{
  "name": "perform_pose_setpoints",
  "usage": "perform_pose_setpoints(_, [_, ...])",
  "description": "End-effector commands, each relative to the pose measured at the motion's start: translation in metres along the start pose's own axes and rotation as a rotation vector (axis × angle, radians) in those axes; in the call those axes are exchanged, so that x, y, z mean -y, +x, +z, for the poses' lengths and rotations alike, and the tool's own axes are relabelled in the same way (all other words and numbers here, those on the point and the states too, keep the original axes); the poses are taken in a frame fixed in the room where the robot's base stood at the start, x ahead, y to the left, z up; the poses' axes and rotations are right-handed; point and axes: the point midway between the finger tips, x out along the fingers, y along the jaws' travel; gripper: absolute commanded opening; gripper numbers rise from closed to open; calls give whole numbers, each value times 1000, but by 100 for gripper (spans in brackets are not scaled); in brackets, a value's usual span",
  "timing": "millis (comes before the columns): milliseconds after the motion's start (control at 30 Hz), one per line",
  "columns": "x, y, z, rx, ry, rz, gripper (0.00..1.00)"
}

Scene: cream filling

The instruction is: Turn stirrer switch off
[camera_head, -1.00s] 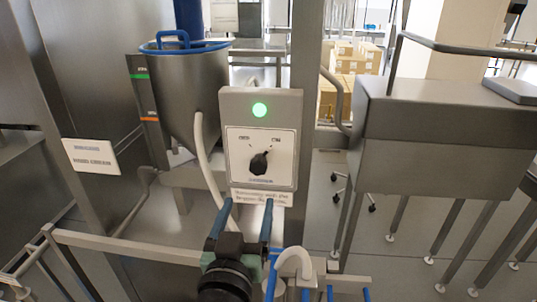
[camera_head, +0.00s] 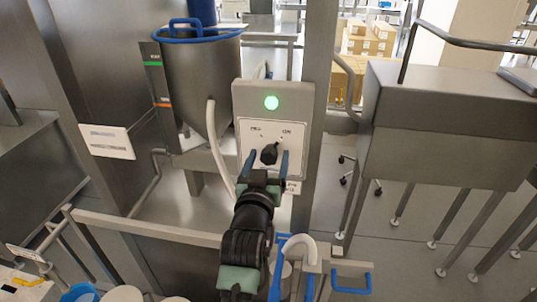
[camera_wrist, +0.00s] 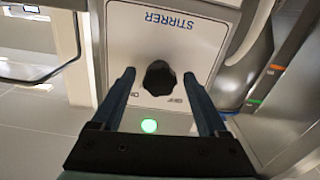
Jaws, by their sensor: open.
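The stirrer control box (camera_head: 245,98) is a grey panel with a white plate marked "STIRRER" in the wrist view. Its black knob (camera_head: 269,153) seems to point up and right in the head view, toward the "ON" mark. A green light (camera_head: 271,103) glows above it. My gripper (camera_head: 268,158) is open in front of the panel, one blue finger on either side of the knob. In the upside-down wrist view my gripper (camera_wrist: 159,75) straddles the knob (camera_wrist: 160,78), with gaps on both sides. The green light (camera_wrist: 149,126) also shows there.
A steel hopper (camera_head: 200,85) with a blue rim stands left of the box, and a pale hose (camera_head: 218,150) runs down beside it. A steel rail (camera_head: 150,228) crosses below. A steel cabinet on legs (camera_head: 440,130) stands at the right.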

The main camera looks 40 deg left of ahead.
Motion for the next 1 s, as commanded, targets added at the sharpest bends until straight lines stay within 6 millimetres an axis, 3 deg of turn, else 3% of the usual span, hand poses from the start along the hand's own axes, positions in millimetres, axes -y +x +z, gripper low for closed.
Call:
perform_pose_setpoints(367, [0,4,0,1,0,1,77])
perform_pose_setpoints(800, [0,4,0,1,0,1,0])
perform_pose_setpoints(1000, [0,4,1,1,-8,1,0])
